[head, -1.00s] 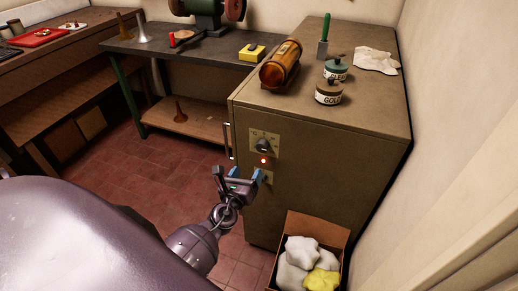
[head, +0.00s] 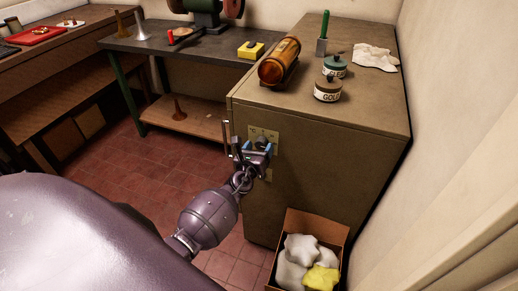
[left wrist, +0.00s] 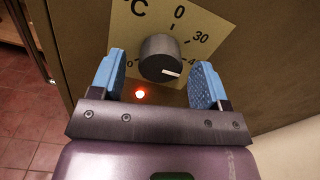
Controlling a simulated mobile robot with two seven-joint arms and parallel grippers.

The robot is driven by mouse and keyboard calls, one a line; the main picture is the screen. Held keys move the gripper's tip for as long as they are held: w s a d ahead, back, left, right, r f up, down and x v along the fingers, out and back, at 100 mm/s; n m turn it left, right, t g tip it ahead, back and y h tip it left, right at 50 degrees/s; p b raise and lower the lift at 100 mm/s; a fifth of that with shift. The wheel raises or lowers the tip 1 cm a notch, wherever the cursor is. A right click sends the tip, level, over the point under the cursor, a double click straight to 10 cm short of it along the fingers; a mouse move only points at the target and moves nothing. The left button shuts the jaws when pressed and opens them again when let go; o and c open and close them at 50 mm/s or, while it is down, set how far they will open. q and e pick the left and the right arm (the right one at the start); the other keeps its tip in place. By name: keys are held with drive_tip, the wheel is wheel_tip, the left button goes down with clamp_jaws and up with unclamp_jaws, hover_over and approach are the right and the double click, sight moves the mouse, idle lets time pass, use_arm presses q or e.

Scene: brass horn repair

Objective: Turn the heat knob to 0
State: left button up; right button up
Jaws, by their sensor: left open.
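The heat knob (left wrist: 160,58) is a dark round knob on a cream scale plate (left wrist: 148,22) on the front of a brown metal cabinet. Its white pointer line points right and slightly down, near the partly hidden mark starting with 4; the 0 is at the top. In the head view the knob (head: 262,141) is partly hidden behind my left gripper (head: 254,149). My left gripper (left wrist: 160,78) is open, with one blue fingertip on each side of the knob. Gaps show between fingers and knob in the left wrist view. My right gripper is not in view.
A red light (left wrist: 140,93) glows below the knob. A door handle (head: 226,138) stands left of the plate. The cabinet top (head: 375,100) carries an amber cylinder (head: 279,62) and jars. A box of rags (head: 339,235) sits on the floor by the cabinet.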

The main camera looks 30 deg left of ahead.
use_arm(q)
drive_tip(key=shift+w, duration=0.1)
drive_tip(key=shift+c, duration=0.6)
drive_tip(key=c, duration=0.8)
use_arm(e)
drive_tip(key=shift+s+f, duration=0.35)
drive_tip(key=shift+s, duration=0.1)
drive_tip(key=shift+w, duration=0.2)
